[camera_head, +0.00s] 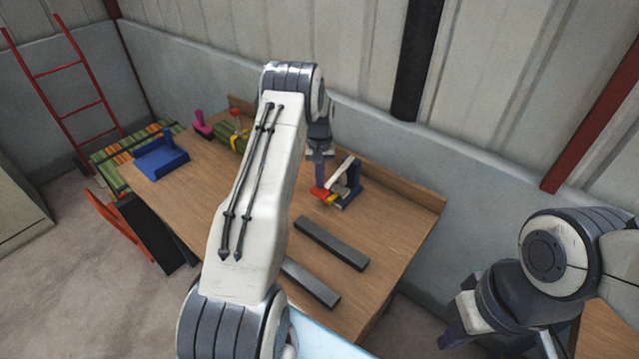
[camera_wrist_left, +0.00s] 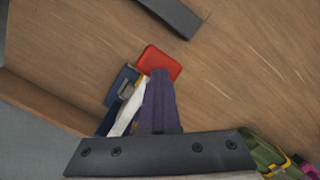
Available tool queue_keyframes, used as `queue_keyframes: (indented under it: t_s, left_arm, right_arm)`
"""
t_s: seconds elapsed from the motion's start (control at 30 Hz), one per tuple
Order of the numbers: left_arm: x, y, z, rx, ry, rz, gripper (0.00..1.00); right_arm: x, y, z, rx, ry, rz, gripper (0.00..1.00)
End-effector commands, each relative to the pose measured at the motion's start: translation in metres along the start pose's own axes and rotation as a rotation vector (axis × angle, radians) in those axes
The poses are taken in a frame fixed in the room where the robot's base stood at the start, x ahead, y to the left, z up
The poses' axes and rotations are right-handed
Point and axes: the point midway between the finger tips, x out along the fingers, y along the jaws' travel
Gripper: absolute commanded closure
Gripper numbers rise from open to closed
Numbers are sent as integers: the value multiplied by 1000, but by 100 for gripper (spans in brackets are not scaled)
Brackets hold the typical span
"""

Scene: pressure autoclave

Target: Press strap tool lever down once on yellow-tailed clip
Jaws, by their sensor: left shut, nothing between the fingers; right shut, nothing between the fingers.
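The strap tool (camera_head: 352,186) stands on the wooden table near its back edge, with a blue base and a pale lever (camera_head: 341,174) slanting up. A red block (camera_head: 320,191) and a small yellow piece (camera_head: 331,199), perhaps the clip's tail, sit at its front left. My left gripper (camera_head: 319,177) is shut and points down just left of the lever. In the left wrist view its shut fingers (camera_wrist_left: 161,72) overlap the red block (camera_wrist_left: 160,61) beside the pale lever (camera_wrist_left: 127,112); contact is unclear, and the fingers hide much of the clip area. My right gripper (camera_head: 447,336) is shut and empty, away from the tool.
Two dark bars, one farther back (camera_head: 331,243) and one nearer (camera_head: 311,284), lie on the table in front of the tool. A green item with a yellow band (camera_head: 232,144), a pink piece (camera_head: 203,127) and a blue holder (camera_head: 161,163) stand to the left. A wall runs behind.

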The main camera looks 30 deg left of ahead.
Motion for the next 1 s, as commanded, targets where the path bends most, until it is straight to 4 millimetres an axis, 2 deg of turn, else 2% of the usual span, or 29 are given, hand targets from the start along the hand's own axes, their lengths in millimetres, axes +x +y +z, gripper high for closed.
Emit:
queue_keyframes:
  t_s: [0.37, 0.6, 0.7, 1.0]
  left_arm:
    - [-1, 0, -2, 0, 6, 1, 100]
    - [-10, 0, -27, -1, 8, 2, 100]
    - [-13, 0, -31, -1, 6, 1, 100]
    - [-14, 0, -30, 0, 4, 0, 100]
  right_arm:
    - [0, 0, 0, 0, 0, 0, 100]
    - [4, 0, 0, 0, 0, 0, 100]
    - [4, 0, 0, 0, 0, 0, 100]
    - [5, 0, 0, -1, 0, 0, 100]
